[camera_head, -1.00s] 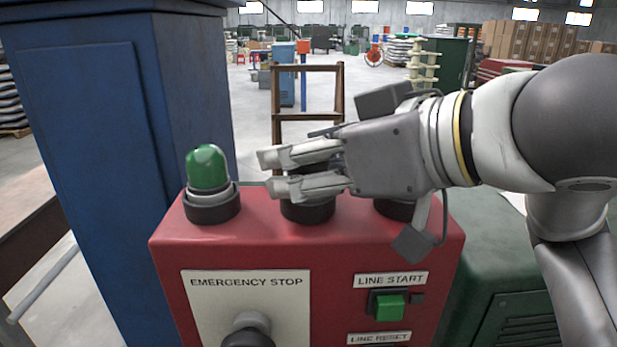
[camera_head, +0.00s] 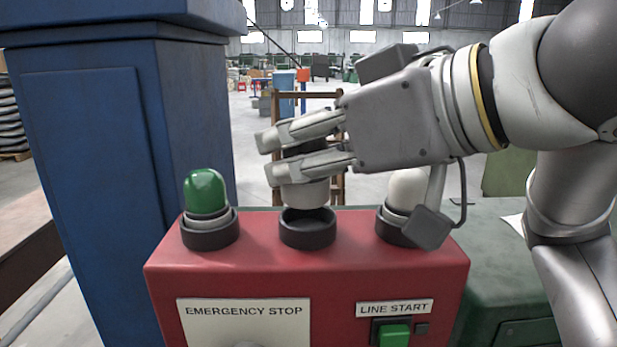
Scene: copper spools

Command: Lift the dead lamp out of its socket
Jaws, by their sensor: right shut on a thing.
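My right gripper (camera_head: 283,156) comes in from the right and is shut on the dead lamp (camera_head: 306,194). The lamp's pale grey base shows below the fingers, and a dark part shows between them; the rest is hidden by the fingers. The lamp is roughly upright, just above the middle socket (camera_head: 307,236). That socket is a dark ring on top of the red control box (camera_head: 300,273), and its opening looks empty. My left gripper is not in view.
A green lamp (camera_head: 206,192) stands in the left socket. A whitish lamp (camera_head: 407,188) stands in the right socket, partly hidden by my gripper's hanging part. A blue cabinet (camera_head: 100,150) rises close on the left. A green surface (camera_head: 520,250) lies at the right.

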